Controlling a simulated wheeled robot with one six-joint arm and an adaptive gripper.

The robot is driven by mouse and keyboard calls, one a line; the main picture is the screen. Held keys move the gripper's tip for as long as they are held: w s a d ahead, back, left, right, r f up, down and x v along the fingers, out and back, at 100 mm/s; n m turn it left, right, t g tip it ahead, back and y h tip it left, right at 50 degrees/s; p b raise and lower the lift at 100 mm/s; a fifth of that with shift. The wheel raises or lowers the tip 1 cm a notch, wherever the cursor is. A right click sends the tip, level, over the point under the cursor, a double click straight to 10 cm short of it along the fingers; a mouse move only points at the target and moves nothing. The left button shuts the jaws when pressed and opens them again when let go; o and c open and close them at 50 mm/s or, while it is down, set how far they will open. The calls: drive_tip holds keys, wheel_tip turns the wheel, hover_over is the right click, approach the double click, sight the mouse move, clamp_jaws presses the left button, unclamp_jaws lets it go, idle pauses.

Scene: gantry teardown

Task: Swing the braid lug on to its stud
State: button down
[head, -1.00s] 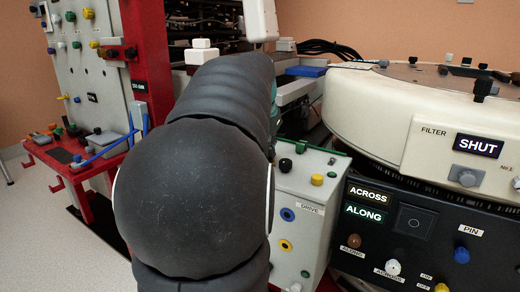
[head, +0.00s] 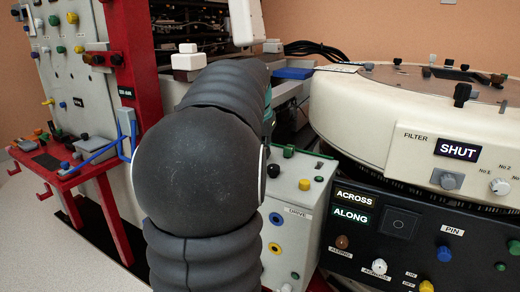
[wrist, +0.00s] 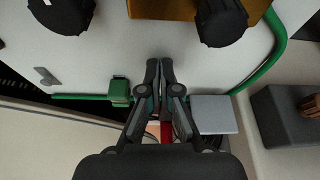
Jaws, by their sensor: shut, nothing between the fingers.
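My gripper (wrist: 159,66) is shut and empty in the wrist view, over a pale panel. A green line (wrist: 262,72), possibly the braid, curves down the right side and runs on at the left of the fingers. A small green block (wrist: 119,93) sits on it, left of the fingers and apart from them. I cannot tell whether this block is the lug. No stud can be made out for certain. In the head view my arm hides the gripper and the place where it works.
Two black knobs (wrist: 221,20) stand by an orange-brown plate (wrist: 160,9) beyond the fingertips. A grey square (wrist: 213,115) lies right of the gripper. In the head view a red rack (head: 130,60) stands left, and a cream drum housing (head: 400,115) and black control panel (head: 400,240) right.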

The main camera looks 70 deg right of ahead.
drive_tip(key=v, duration=1)
drive_tip(key=shift+w, duration=0.15)
drive_tip(key=shift+a, duration=0.1)
drive_tip(key=w+a+f+n+t, duration=0.25)
drive_tip(key=w+a, duration=0.35)
drive_tip(key=a, duration=0.3)
drive_tip(key=w+a+f+n+t, duration=0.1)
drive_tip(key=w+a+f+n, duration=0.3)
drive_tip(key=a, duration=0.4)
drive_tip(key=w+a+f+n+t, duration=0.1)
drive_tip(key=w+a+n, duration=0.2)
drive_tip(key=w+a, duration=0.5)
drive_tip(key=s+a+f+n+y, duration=0.1)
drive_tip(key=s+a+f+n, duration=0.2)
drive_tip(key=a, duration=0.4)
drive_tip(key=s+a+f+n+t+y, duration=0.1)
drive_tip(key=s+a+f+n, duration=0.1)
drive_tip(key=a, duration=0.6)
drive_tip(key=s+a+f+n+y, duration=0.1)
drive_tip(key=s+a+f+n, duration=0.2)
drive_tip(key=a+f, duration=0.3)
drive_tip(key=shift+s+a+n+y, duration=0.4)
drive_tip(key=shift+a+n, duration=0.05)
drive_tip(key=shift+a, duration=0.55)
drive_tip(key=shift+d+f, duration=0.1)
